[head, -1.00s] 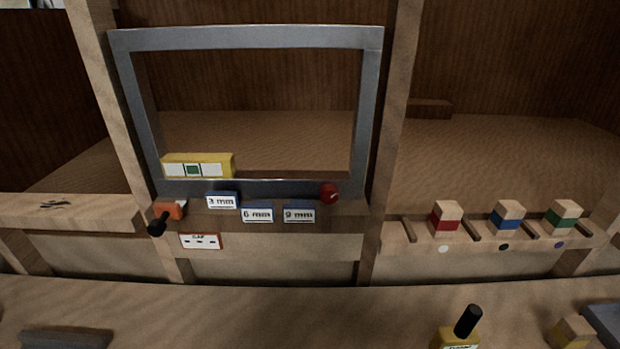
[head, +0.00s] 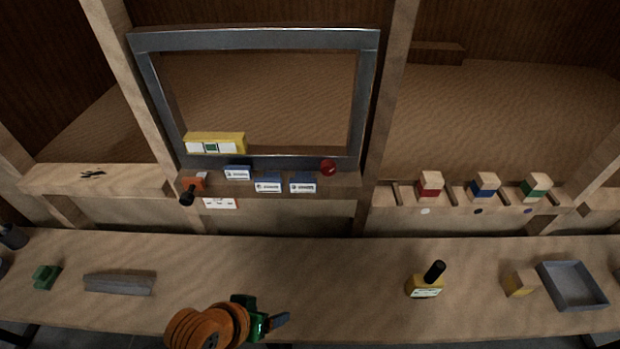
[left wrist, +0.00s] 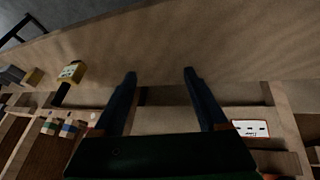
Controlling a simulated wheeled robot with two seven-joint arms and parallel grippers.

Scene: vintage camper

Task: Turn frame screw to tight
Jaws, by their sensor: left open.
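The grey metal window frame (head: 255,38) stands upright behind the bench. A red round knob (head: 328,167) sits at its lower right corner. An orange block with a black handle (head: 188,197) sits at its lower left. I cannot tell from a label which of these is the frame screw. My left gripper (head: 281,320) is low over the bench's front edge, well short of the frame and both knobs. In the left wrist view my left gripper (left wrist: 159,72) is open, with nothing between its fingers. My right gripper is not in view.
Blue-edged tags (head: 268,187) and a yellow level-like bar (head: 215,143) line the frame's bottom.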

